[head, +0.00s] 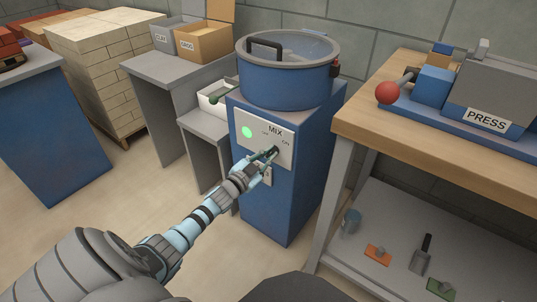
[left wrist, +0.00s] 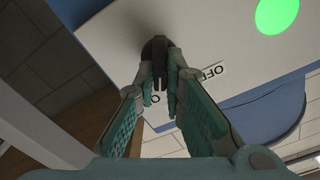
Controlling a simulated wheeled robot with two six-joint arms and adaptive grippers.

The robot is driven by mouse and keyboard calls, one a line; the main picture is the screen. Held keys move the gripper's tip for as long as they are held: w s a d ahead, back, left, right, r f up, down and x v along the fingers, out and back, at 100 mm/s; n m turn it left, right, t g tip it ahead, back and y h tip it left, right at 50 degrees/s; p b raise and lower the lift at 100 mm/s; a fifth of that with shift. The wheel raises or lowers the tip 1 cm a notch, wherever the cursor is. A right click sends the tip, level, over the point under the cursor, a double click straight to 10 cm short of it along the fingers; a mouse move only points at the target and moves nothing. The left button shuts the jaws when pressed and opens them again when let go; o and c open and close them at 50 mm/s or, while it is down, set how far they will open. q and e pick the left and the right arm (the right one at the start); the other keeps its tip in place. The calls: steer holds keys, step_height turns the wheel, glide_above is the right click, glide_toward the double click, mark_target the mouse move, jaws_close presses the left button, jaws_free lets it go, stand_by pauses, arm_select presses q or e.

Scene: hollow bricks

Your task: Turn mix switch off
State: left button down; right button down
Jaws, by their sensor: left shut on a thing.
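The mix switch (left wrist: 155,48) is a dark lever on a pale panel (head: 247,137) marked MIX, on the front of the blue mixer cabinet. My left gripper (head: 272,153) is at the panel. In the left wrist view my left gripper (left wrist: 160,80) is shut on the lever, one finger on each side. The OFF label (left wrist: 211,73) lies beside the fingers; another label, partly hidden, lies near the lever's tip. The lever appears to lean toward the ON label (head: 286,143). A green light (head: 247,132) glows on the panel. My right gripper is out of view.
A blue drum (head: 285,85) with a clear lid sits on the cabinet. To the right is a wooden-topped bench (head: 365,120) with a press (head: 490,95) and a red ball-ended lever (head: 387,93). Tools lie on its lower shelf. Grey tables (head: 165,75) stand left.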

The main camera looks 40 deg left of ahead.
arm_select(q)
steer(key=shift+r+n+p, duration=0.1)
steer(key=shift+n+p, duration=0.3)
steer(key=shift+n, duration=0.3)
steer(key=shift+a+n+p, duration=0.1)
steer(key=shift+n+p, duration=0.3)
steer(key=shift+n, duration=0.5)
steer(key=n, duration=0.3)
steer(key=n+p, duration=0.1)
steer(key=n, duration=0.2)
steer(key=n+p, duration=0.1)
steer(key=n, duration=0.2)
steer(key=shift+a, duration=0.35)
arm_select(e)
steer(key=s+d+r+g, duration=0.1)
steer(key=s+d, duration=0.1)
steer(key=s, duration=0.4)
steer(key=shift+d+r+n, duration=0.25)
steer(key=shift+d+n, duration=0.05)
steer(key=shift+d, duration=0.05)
arm_select(q)
steer(key=shift+f+n, duration=0.2)
steer(key=shift+n, duration=0.2)
steer(key=c, duration=1.7)
jaws_free()
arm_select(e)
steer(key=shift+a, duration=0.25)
